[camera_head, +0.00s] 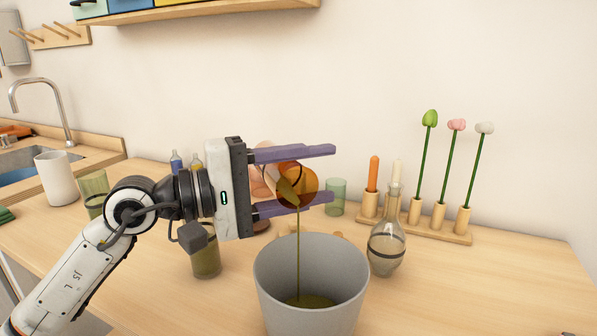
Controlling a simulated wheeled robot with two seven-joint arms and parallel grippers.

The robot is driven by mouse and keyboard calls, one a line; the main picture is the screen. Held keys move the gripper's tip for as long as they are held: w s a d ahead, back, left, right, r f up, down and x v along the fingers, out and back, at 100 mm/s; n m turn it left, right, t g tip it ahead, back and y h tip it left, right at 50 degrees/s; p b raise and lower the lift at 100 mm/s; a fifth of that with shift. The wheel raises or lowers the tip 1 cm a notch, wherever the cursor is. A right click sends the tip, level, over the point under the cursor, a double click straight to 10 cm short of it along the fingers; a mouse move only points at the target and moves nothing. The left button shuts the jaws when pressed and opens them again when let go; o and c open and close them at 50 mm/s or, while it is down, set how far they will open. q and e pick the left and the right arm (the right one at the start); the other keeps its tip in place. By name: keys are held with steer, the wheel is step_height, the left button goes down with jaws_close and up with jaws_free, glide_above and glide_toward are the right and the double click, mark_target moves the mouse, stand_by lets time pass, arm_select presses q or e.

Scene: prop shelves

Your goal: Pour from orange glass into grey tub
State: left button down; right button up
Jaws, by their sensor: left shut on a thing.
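The orange glass (308,186) is gripped between the two purple fingers of my left gripper (293,179). It is tipped, with its mouth toward the camera and downward, above the grey tub (310,280). A thin olive-brown stream (298,240) runs from the glass straight down into the tub. A pool of the same liquid (308,301) lies on the tub's bottom. The tub stands upright on the counter. My right gripper is not in view.
A glass carafe (387,250) stands close to the tub's right. A wooden holder (430,228) with candles and flowers is behind it. A green glass (335,197) stands behind the tub, and a glass with dark liquid (206,262) is to the left. The counter's right is clear.

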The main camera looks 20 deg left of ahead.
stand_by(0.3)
arm_select(q)
steer(key=shift+f+m+b, duration=0.25)
steer(key=shift+m+b, duration=0.15)
steer(key=shift+b, duration=0.45)
steer(key=shift+d, duration=0.1)
stand_by(0.3)
steer(key=shift+s, duration=0.1)
